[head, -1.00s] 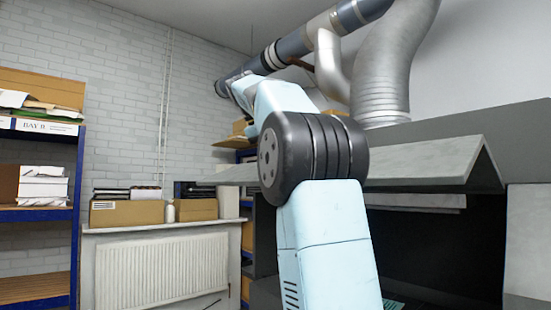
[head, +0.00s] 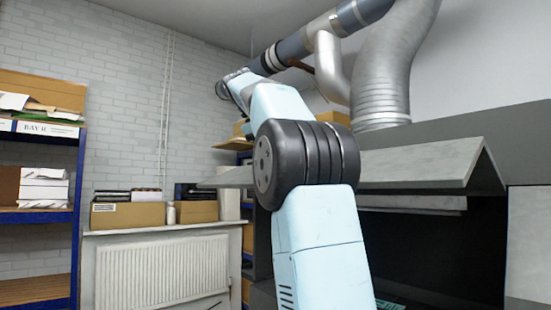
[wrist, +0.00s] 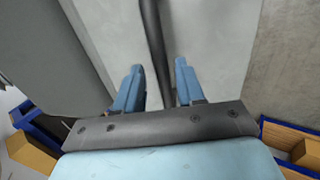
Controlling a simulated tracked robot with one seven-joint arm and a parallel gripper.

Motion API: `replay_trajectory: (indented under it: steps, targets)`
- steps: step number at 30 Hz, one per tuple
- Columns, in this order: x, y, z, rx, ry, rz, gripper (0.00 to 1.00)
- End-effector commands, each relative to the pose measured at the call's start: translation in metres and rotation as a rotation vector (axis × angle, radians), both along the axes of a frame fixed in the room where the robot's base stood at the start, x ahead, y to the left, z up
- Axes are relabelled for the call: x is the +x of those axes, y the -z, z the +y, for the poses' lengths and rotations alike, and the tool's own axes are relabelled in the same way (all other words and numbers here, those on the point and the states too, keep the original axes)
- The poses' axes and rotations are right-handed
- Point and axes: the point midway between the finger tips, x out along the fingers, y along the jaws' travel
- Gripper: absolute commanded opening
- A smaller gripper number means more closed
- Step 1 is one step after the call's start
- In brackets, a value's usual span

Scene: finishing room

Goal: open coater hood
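The coater hood (head: 430,165) is a grey sloped panel above a dark opening at the right of the head view. It stands raised over the opening, with its left end showing beyond my arm. In the wrist view a pale panel (wrist: 205,40), seemingly the hood, fills the middle. A dark bar (wrist: 153,45), probably its handle, runs across it and down between my fingers. My gripper (wrist: 158,70) has its two blue fingers apart, one on each side of the bar, with narrow gaps visible. Contact is unclear. The gripper's fingers are hidden in the head view.
A blue shelf rack (head: 75,215) stands at the left. A radiator (head: 160,270) sits under a ledge with boxes (head: 127,215).

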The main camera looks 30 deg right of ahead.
Motion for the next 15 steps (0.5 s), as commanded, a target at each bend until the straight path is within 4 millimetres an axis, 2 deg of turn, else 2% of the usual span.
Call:
replay_trajectory:
  steps: [6,15]
  targets:
    - [0.0,-0.024,0.015,0.0,0.002,-0.001,0.39]
    - [-0.002,-0.041,0.026,-0.001,0.004,0.0,0.39]
